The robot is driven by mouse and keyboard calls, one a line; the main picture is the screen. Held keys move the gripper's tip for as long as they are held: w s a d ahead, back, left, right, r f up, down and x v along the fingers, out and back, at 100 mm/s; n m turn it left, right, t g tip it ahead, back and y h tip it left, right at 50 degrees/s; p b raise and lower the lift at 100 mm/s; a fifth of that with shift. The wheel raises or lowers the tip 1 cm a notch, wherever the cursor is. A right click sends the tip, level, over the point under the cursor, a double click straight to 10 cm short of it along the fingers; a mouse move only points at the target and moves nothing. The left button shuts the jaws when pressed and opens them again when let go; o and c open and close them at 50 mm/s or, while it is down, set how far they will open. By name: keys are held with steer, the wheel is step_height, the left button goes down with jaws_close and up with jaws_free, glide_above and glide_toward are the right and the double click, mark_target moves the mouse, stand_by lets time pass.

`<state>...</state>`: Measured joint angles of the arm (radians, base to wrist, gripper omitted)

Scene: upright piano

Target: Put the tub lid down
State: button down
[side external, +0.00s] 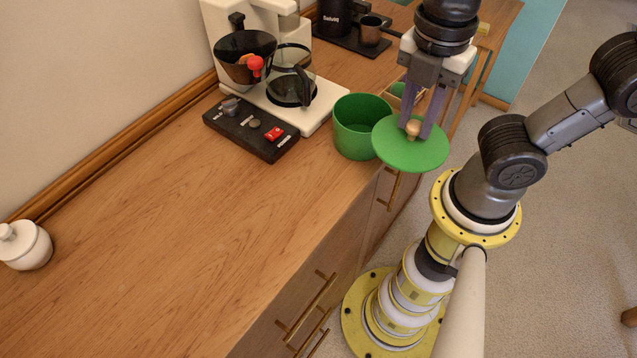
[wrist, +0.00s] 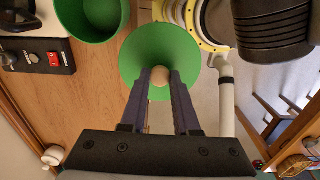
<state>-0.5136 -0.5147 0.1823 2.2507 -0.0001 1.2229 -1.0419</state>
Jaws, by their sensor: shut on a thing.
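The tub lid (side external: 410,152) is a round green disc with a pale wooden knob (side external: 413,128). My gripper (side external: 413,130) is shut on the knob and holds the lid in the air, near the front edge of the wooden top. The green tub (side external: 358,128) stands open on the wood, just left of the lid in the side view. In the wrist view the lid (wrist: 159,58) hangs below my fingers, with the knob between the fingertips (wrist: 160,77). The tub (wrist: 92,14) shows at upper left there, its inside uncovered.
A coffee maker (side external: 262,62) with a glass pot and a dark switch panel (side external: 250,128) stand left of the tub. A dark tray (side external: 352,40) with a metal cup is behind. The wooden top (side external: 190,215) is clear at front left; a white lidded jar (side external: 24,245) sits far left.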

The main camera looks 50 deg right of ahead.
steer(key=w+a+f, duration=0.2)
steer(key=w+f, duration=0.1)
steer(key=w+a+f, duration=0.2)
steer(key=w+f, duration=0.1)
steer(key=w, duration=0.1)
steer(key=w+a+f, duration=0.3)
steer(key=w, duration=0.1)
steer(key=shift+w+f, duration=0.15)
steer(key=shift+w, duration=0.1)
steer(key=shift+w+a+f, duration=0.1)
steer(key=shift+w+f, duration=0.05)
steer(key=shift+f, duration=0.8)
steer(key=shift+w+f, duration=0.1)
steer(key=shift+f, duration=0.8)
steer(key=shift+f, duration=0.15)
steer(key=c, duration=0.7)
jaws_free()
steer(key=shift+o, duration=0.2)
